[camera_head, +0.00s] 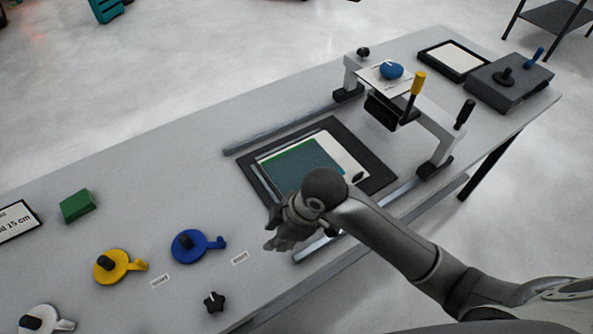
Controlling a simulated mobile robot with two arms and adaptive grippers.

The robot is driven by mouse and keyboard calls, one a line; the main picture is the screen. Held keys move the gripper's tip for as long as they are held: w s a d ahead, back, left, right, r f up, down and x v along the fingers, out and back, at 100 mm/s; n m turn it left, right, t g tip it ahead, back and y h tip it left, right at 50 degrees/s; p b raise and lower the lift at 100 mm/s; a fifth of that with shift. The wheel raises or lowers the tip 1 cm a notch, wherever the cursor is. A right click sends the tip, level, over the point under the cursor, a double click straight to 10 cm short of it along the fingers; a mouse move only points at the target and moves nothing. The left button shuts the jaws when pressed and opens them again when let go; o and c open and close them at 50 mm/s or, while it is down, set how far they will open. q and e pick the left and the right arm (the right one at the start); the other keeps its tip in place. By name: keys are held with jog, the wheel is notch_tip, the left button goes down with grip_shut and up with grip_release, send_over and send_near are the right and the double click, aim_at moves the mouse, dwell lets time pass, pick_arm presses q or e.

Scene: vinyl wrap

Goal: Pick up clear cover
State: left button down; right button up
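A dark square frame (371,185) lies flat near the middle of the bench. Inside it lies a white sheet (341,151), with a teal-green panel (300,165) over much of it. The panel may be the clear cover, but I cannot tell for sure. My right gripper (276,232) is over the frame's near left corner, beside the panel, and my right arm hides the near edge. Its fingers point to the left and down, and their opening is not clear. I see nothing held in it. My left gripper is out of view.
A bridge (437,127) with a yellow-handled lever (417,84) spans two rails behind the frame. Blue (189,246) and yellow (110,267) round tools, a black knob (214,302) and a green block (77,205) lie to the left.

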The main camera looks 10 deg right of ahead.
jog(key=w+d+r+n+g+h, duration=0.2)
jog(key=w+d+r+n+h, duration=0.3)
jog(key=w+d, duration=0.6)
jog(key=shift+n+y, duration=0.5)
jog(key=shift+n, duration=0.2)
notch_tip(320, 180, down, 4)
jog(key=shift+a+p, duration=0.1)
jog(key=shift+p, duration=0.6)
jog(key=shift+f+p, duration=0.3)
notch_tip(320, 180, down, 4)
jog(key=shift+a+r+p, duration=0.1)
jog(key=shift+r+p, duration=0.15)
jog(key=shift+p, duration=0.45)
jog(key=shift+f, duration=0.55)
grip_shut()
